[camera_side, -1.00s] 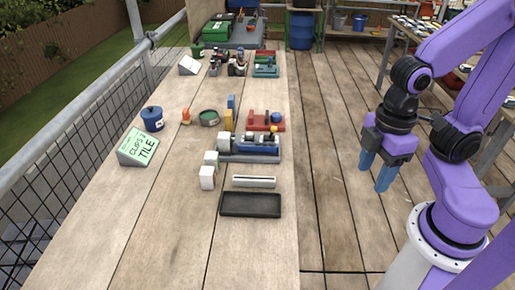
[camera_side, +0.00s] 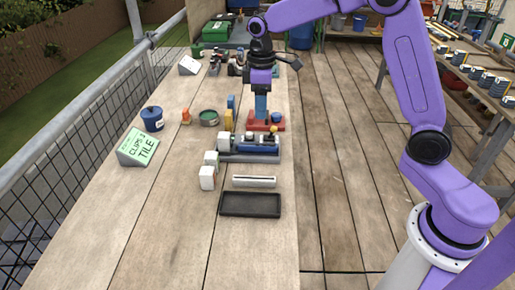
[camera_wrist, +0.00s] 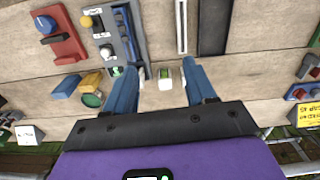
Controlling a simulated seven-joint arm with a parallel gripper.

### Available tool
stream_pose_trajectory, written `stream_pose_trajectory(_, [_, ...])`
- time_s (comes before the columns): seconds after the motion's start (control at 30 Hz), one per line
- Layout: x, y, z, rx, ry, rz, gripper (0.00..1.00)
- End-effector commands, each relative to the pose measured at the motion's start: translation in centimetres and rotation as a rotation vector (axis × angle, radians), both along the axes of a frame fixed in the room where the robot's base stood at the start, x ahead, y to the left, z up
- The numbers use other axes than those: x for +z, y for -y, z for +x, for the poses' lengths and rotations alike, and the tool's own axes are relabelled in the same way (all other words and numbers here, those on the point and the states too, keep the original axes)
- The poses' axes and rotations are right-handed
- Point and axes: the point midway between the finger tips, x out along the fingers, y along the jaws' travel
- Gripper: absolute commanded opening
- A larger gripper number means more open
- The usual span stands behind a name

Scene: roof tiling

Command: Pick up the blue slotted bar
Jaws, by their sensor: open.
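A dark blue bar (camera_side: 259,138) lies in the grey fixture (camera_side: 248,158) at the middle of the bench. In the wrist view the blue bar (camera_wrist: 127,32) runs lengthwise in the grey fixture (camera_wrist: 109,50); I cannot make out its slots clearly. My gripper (camera_side: 261,116) points down above the bench, and from the side it overlaps the red fixture (camera_side: 279,126). In the wrist view my gripper (camera_wrist: 160,68) is open, its blue fingers wide apart with nothing held. The left finger's tip shows close to the near end of the grey fixture.
A white slotted bar (camera_side: 254,182) and a black tray (camera_side: 250,205) lie in front of the fixture. White blocks (camera_side: 207,177), a blue block (camera_side: 231,102), a green tin (camera_side: 209,118) and a sign (camera_side: 138,147) stand to the left. The bench front is clear.

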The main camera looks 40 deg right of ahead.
Motion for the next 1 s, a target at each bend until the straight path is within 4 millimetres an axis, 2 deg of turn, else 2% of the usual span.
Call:
stream_pose_trajectory(0.03, [-0.5, 1.1, 1.6, -0.018, -0.004, -0.002, 0.55])
stream_pose_trajectory(0.1, [-0.9, 2.4, 3.2, -0.032, -0.004, -0.001, 0.55])
stream_pose_trajectory(0.3, [-1.8, 5.2, 5.9, -0.058, -0.007, -0.001, 0.55])
stream_pose_trajectory(0.43, [-2.3, 5.7, 6.3, -0.062, -0.008, -0.002, 0.55])
stream_pose_trajectory(0.53, [-3.5, 5.8, 6.3, -0.063, -0.009, -0.002, 0.55])
stream_pose_trajectory(1.0, [-12.1, 5.8, 6.2, -0.064, -0.011, -0.002, 0.55])
